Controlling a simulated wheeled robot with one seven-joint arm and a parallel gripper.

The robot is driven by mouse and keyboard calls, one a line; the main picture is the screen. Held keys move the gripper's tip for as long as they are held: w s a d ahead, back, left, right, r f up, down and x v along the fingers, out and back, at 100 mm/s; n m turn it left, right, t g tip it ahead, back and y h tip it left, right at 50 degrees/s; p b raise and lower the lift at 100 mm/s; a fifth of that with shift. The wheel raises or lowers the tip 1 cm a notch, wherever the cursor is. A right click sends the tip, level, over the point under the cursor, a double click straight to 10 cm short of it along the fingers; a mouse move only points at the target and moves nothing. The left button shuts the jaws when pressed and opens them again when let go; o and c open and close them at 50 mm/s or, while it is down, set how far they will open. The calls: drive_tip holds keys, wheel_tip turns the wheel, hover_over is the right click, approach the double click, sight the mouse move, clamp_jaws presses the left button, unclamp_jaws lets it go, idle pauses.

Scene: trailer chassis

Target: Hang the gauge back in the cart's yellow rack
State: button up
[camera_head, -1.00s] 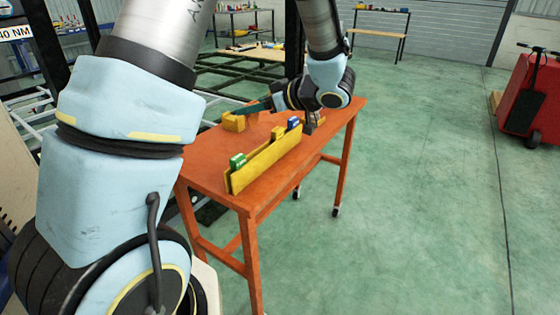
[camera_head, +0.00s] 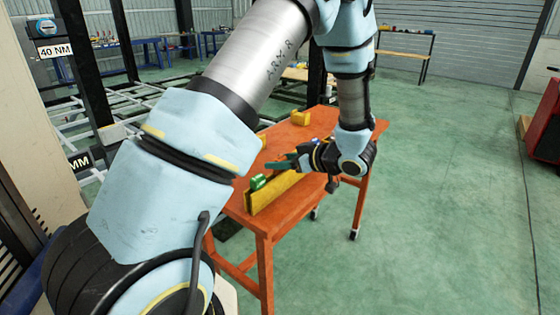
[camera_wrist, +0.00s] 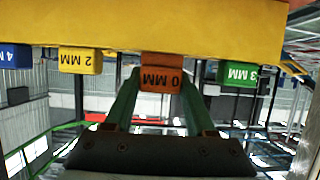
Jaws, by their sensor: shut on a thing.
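The yellow rack (camera_head: 272,198) stands along the near right edge of the orange cart. In the wrist view the rack (camera_wrist: 150,25) fills the top, and the picture is upside down. My gripper (camera_head: 284,164) is above the rack in the head view. In the wrist view my gripper (camera_wrist: 158,95) is shut on an orange gauge (camera_wrist: 161,78) marked 0 MM. That gauge lines up with the rack's edge between the yellow 2 MM gauge (camera_wrist: 80,61) and the green 3 MM gauge (camera_wrist: 237,73). I cannot tell whether it is seated. The green gauge (camera_head: 258,182) also shows in the head view.
A blue 4 MM gauge (camera_wrist: 15,56) hangs beyond the 2 MM one. A yellow block (camera_head: 300,118) stands on the orange cart top (camera_head: 285,135) toward the back. Green floor (camera_head: 440,220) is clear right of the cart.

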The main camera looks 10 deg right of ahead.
drive_tip(key=shift+f, duration=0.1)
drive_tip(key=shift+f, duration=0.35)
drive_tip(key=shift+f, duration=0.15)
drive_tip(key=o, duration=1.3)
drive_tip(key=shift+o, duration=0.2)
